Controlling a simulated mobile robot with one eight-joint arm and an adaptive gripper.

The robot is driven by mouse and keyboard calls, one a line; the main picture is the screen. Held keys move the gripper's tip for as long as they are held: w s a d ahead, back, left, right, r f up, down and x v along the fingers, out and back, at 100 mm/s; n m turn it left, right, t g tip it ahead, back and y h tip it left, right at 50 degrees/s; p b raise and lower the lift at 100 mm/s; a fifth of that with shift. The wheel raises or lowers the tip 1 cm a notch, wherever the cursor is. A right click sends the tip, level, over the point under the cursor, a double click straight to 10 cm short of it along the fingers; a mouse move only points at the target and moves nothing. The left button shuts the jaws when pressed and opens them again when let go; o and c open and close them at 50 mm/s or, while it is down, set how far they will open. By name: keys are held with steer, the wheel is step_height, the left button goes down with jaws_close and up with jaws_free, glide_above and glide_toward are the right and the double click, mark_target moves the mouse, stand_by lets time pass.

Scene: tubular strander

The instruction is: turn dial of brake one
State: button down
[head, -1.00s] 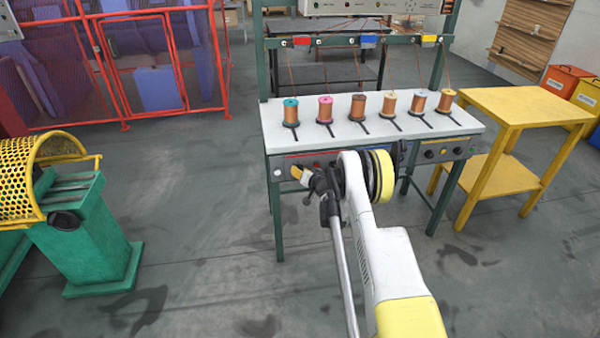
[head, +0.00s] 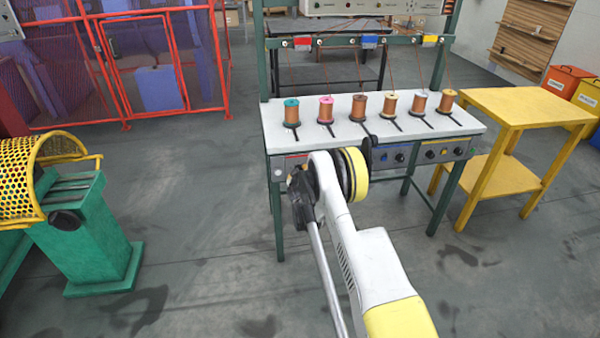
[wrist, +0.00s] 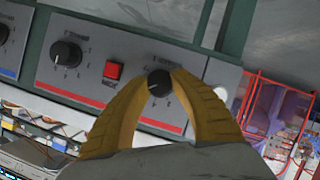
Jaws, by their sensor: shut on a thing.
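In the wrist view, a small black dial (wrist: 159,83) sits on a grey control panel (wrist: 90,88) with a red stripe. My gripper (wrist: 158,77) has its two yellow fingers on either side of this dial, shut on it. A second, larger black dial (wrist: 66,54) and a square red button (wrist: 113,70) are on the same panel, to the left. The panel's lettering is too blurred to read. In the head view, my arm hides the fingers and the held dial at the left part of the bench front.
The bench (head: 400,128) carries several copper-wire spools (head: 326,109). Panels with blue (head: 400,155) and yellow (head: 443,152) markings lie to the right. A yellow table (head: 525,104) stands right of the bench. A green machine (head: 95,235) stands left, with free floor between.

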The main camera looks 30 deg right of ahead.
steer(key=shift+n+h, duration=1.7)
steer(key=shift+n, duration=0.7)
steer(key=c, duration=1.1)
jaws_free()
steer(key=shift+d, duration=0.1)
steer(key=shift+o, duration=0.2)
steer(key=v, duration=1.2)
